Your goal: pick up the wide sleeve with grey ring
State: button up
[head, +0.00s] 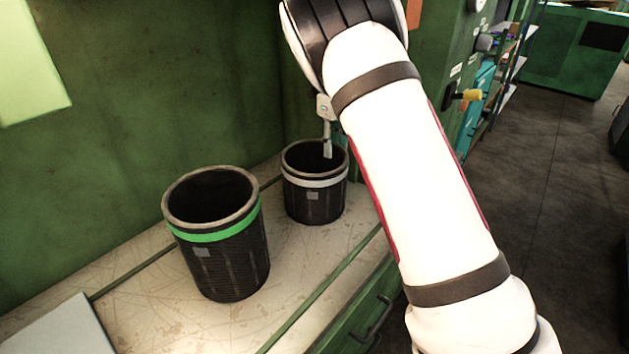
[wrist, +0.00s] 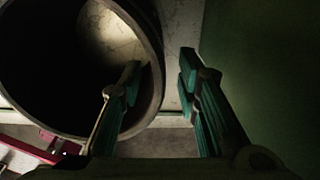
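The wide sleeve with grey ring (head: 314,203) is a dark ribbed open cylinder standing upright on the worktop, with a pale grey band below its rim. My gripper (head: 327,150) points down at its rim; one finger shows over its opening, and the other is hidden in the head view. In the wrist view, my gripper (wrist: 159,68) is open. Its left finger overlaps the sleeve's opening, its right finger is outside, and the sleeve's rim (wrist: 154,50) lies between them. A gap shows beside the right finger; contact at the left finger is unclear.
A larger dark sleeve with a green ring (head: 225,265) stands upright to the front left, apart from the grey-ringed one. The green wall (head: 150,90) rises behind the worktop (head: 155,310). A pale flat object (head: 60,330) lies at the lower left.

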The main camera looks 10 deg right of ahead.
aim_at(333, 166)
jog(key=shift+f, duration=3.55)
grip_shut()
